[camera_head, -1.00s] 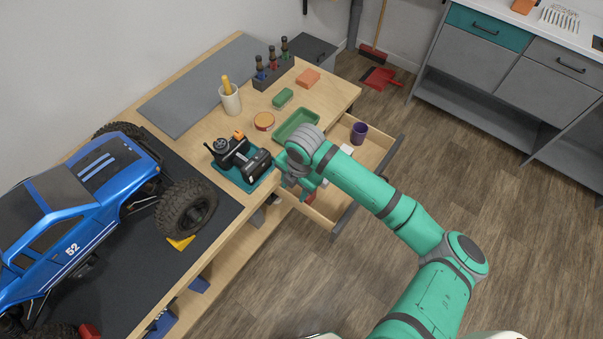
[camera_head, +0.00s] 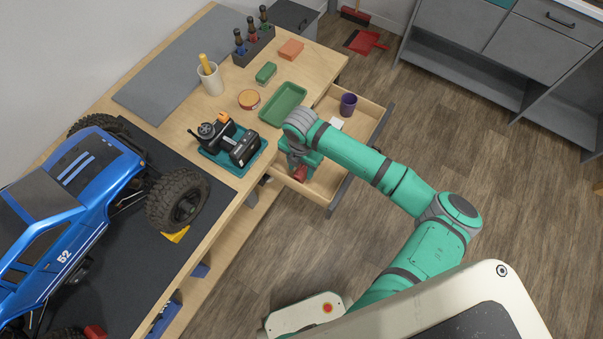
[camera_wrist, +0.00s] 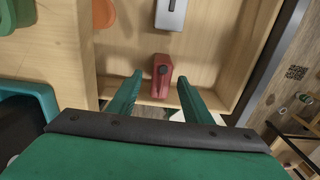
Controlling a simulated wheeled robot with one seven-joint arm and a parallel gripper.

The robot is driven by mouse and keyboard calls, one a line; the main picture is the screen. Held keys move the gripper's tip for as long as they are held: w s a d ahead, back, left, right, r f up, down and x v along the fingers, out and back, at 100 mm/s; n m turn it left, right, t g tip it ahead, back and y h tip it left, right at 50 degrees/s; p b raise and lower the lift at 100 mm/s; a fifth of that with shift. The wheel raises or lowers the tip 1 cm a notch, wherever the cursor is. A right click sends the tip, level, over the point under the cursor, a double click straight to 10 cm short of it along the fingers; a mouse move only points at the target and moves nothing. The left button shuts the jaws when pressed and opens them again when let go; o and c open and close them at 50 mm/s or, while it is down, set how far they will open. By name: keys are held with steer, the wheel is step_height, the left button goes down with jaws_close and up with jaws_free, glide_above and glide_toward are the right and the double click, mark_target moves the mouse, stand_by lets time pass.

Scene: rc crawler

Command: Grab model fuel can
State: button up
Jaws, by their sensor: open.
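The model fuel can is a small red can with a dark round cap; in the wrist view the fuel can (camera_wrist: 162,76) stands in the open drawer near its end wall. It also shows in the head view as a small red patch, the can (camera_head: 301,174), just below my gripper and partly hidden by it. My gripper (camera_wrist: 158,97) is open, its two green fingers on either side of the can's near end in the picture, with gaps visible. I cannot tell how far the fingertips are above the can. The drawer (camera_head: 372,108) is pulled out from the workbench.
The drawer also holds a purple cup (camera_head: 348,104) and a white-grey item (camera_wrist: 171,16). On the bench beside it are a green tray (camera_head: 283,105) and a teal tray (camera_head: 212,160) with black devices. A blue model truck (camera_head: 62,215) stands at left.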

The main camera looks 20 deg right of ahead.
mark_target(302, 170)
step_height(302, 170, down, 4)
steer(key=shift+r, duration=0.2)
steer(key=shift+d, duration=0.1)
steer(key=shift+c, duration=0.6)
steer(key=c, duration=1)
steer(key=shift+r, duration=0.1)
